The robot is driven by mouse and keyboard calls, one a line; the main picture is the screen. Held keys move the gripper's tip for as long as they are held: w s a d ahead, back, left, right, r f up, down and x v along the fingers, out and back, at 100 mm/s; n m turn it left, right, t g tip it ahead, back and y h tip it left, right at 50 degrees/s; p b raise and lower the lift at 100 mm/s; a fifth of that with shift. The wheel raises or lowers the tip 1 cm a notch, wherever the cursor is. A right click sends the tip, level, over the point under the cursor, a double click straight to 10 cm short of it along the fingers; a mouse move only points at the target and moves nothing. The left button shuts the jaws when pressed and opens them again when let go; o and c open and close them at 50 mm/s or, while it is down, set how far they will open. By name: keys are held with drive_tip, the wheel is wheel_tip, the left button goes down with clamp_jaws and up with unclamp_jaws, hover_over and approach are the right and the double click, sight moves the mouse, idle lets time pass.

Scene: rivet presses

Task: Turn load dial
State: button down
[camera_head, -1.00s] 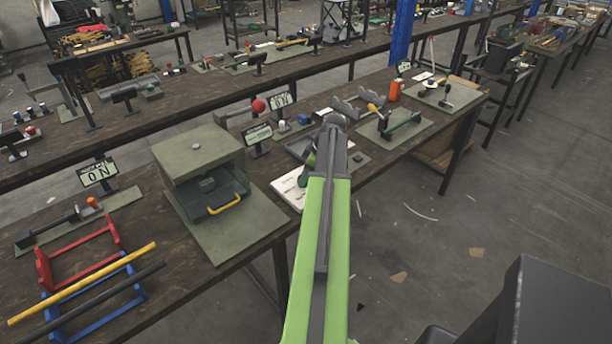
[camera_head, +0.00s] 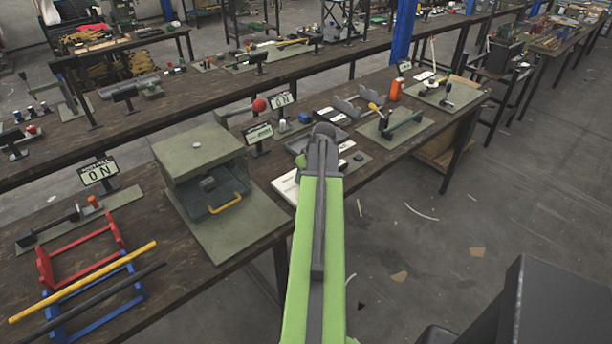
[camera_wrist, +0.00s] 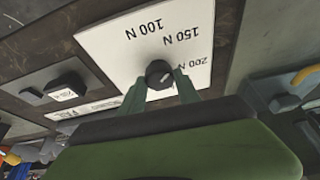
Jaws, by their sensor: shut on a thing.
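The load dial (camera_wrist: 158,72) is a small round black knob with a pale line on its face, on a white plate (camera_wrist: 105,45) printed 100 N, 150 N and 200 N. In the wrist view the line points roughly right, towards the 150 N and 200 N side; the exact mark is hard to tell. My gripper (camera_wrist: 161,82) has a dark green finger on each side of the knob and is shut on it. In the head view my arm hides the dial, and only part of the white plate (camera_head: 286,186) shows.
A grey-green press box (camera_head: 198,150) with a yellow handle stands left of the plate. A small sign (camera_head: 258,133) stands behind. Red and blue racks with bars lie at the front left.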

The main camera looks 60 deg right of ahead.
idle(0.3)
drive_tip(key=c, duration=0.9)
unclamp_jaws()
drive_tip(key=shift+r, duration=0.1)
drive_tip(key=p+v, duration=1.6)
drive_tip(key=v, duration=0.1)
drive_tip(key=shift+r, duration=0.1)
